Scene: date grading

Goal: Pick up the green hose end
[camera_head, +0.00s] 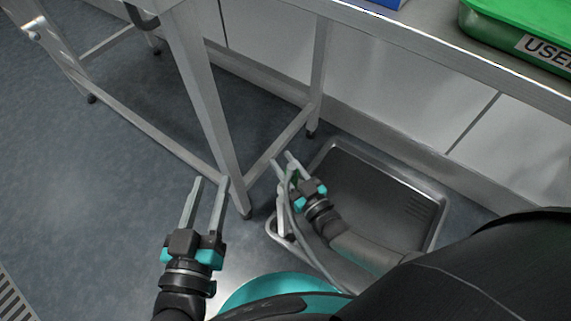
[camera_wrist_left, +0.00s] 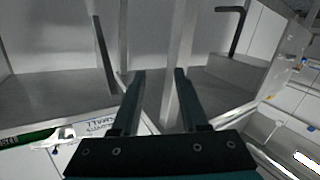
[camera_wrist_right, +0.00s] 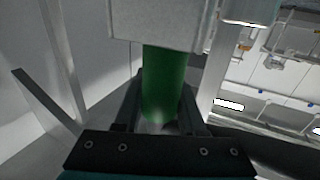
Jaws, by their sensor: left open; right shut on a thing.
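The green hose end (camera_wrist_right: 163,85) is a green cylinder between the fingers of my right gripper (camera_wrist_right: 160,90) in the right wrist view. A pale block or body crosses its upper part there. In the head view my right gripper (camera_head: 282,162) is low beside the table leg, shut on the hose end, with only a little green (camera_head: 294,177) showing. A grey hose (camera_head: 302,245) hangs in a curve below it. My left gripper (camera_head: 209,184) is open and empty, further left; its fingers also show apart in the left wrist view (camera_wrist_left: 160,78).
A steel-rimmed dark floor basin (camera_head: 430,233) lies just right of my right gripper. Metal table legs (camera_head: 207,95) and low bars stand close ahead of both grippers. A green crate (camera_head: 480,38) marked "USE…" sits on the bench at upper right.

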